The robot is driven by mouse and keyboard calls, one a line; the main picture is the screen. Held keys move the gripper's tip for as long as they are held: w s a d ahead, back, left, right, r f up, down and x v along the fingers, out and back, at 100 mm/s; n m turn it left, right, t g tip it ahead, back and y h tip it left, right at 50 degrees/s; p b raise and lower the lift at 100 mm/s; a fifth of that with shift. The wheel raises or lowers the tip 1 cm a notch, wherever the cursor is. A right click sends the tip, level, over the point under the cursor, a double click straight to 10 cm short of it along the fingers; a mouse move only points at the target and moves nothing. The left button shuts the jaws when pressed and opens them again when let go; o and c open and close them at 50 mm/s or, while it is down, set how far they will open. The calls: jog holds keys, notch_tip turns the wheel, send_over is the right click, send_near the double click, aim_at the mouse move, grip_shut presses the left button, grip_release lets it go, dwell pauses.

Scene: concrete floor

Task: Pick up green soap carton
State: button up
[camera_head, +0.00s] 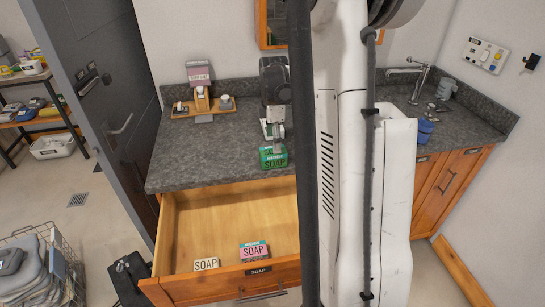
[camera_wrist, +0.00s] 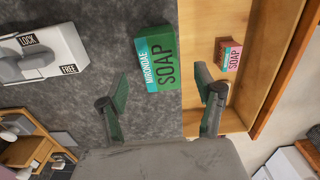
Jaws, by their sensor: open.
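The green soap carton (camera_head: 272,158) sits near the front edge of the dark counter, just above the open drawer. In the wrist view the green carton (camera_wrist: 157,58) shows its "SOAP" face, ahead of and between the spread fingers. My gripper (camera_wrist: 163,95) is open and empty, with a finger on either side of the carton's line.
The open drawer (camera_head: 228,212) holds a pink soap carton (camera_head: 254,251) and a cream soap carton (camera_head: 206,264). A wooden stand (camera_head: 203,104) with small items is at the counter's back left. A grey lock device (camera_wrist: 40,55) lies beside the green carton. The counter's left front is clear.

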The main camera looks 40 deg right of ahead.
aim_at(273, 157)
jog(key=shift+f+p, duration=0.3)
jog(key=shift+f, duration=3.75)
jog(key=shift+c, duration=0.5)
jog(key=c, duration=1.2)
jog(key=shift+r, duration=0.1)
